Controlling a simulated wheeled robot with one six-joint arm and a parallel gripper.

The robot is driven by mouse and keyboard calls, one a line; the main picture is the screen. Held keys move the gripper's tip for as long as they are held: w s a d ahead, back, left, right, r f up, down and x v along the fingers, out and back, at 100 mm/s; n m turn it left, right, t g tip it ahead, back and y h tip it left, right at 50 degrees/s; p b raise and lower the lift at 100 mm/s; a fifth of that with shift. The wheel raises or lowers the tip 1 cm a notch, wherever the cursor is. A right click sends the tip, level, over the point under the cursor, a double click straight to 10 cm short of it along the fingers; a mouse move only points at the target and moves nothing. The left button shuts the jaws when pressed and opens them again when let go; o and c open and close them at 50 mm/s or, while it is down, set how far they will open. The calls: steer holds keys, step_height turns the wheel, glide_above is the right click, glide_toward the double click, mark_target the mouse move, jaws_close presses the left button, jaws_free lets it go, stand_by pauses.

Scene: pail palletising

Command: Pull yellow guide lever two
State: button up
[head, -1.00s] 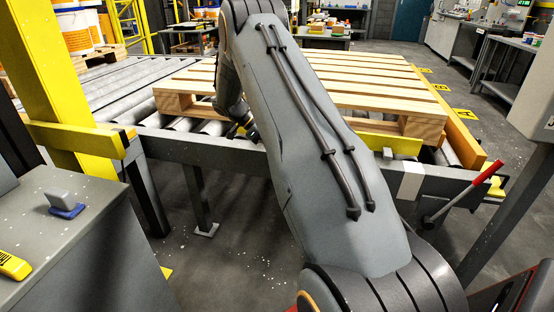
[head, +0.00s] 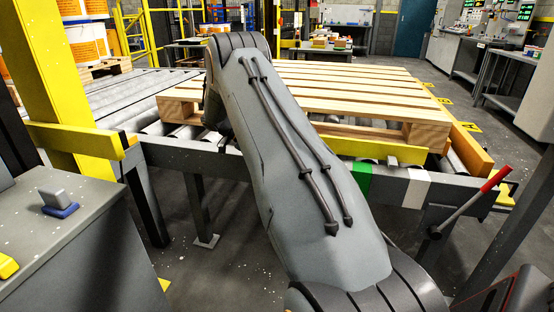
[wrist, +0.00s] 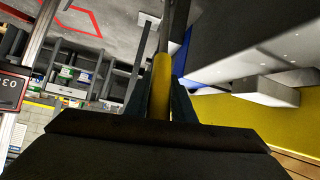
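In the wrist view, a yellow lever grip (wrist: 161,88) on a dark rod stands between the two dark fingers of my gripper (wrist: 161,105). The fingers lie close against both sides of it, and my gripper looks shut on it. In the head view my arm hides the gripper and this lever. No number can be read on the lever. A yellow guide bar (head: 385,149) shows at the near edge of the conveyor, under the pallet's front.
A wooden pallet (head: 350,91) lies on the roller conveyor (head: 135,88). A red-handled lever (head: 493,180) juts out at the right. A yellow post (head: 52,80) and a grey cabinet (head: 75,225) stand at the left. The floor (head: 235,255) beside my arm is clear.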

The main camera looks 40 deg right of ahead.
steer(key=o, duration=0.4)
steer(key=shift+w+a+f, duration=0.2)
steer(key=shift+w, duration=0.15)
steer(key=shift+c, duration=0.2)
steer(key=shift+s+d, duration=0.15)
steer(key=v, duration=0.8)
steer(key=shift+s, duration=0.1)
